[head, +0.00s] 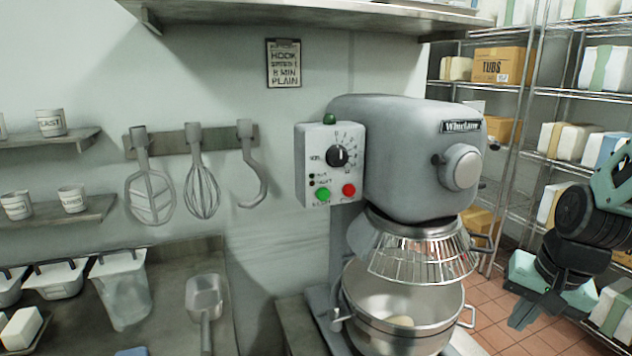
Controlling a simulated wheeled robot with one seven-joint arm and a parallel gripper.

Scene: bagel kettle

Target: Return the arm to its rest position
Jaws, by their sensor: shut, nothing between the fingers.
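My arm comes in from the right edge, dark and teal, in front of the shelving. My gripper (524,314) points down and left over the tiled floor, to the right of the mixer. Its fingers look together, with nothing seen between them. The grey mixer (400,160) stands in the middle, apart from the gripper in the picture.
Wire shelving (545,93) with boxes and wrapped packs stands at the right. A whisk (203,190), a paddle (150,195) and a hook (253,175) hang on the left wall. Tubs and a scoop (204,297) lie lower left. Tiled floor (490,325) shows between mixer and arm.

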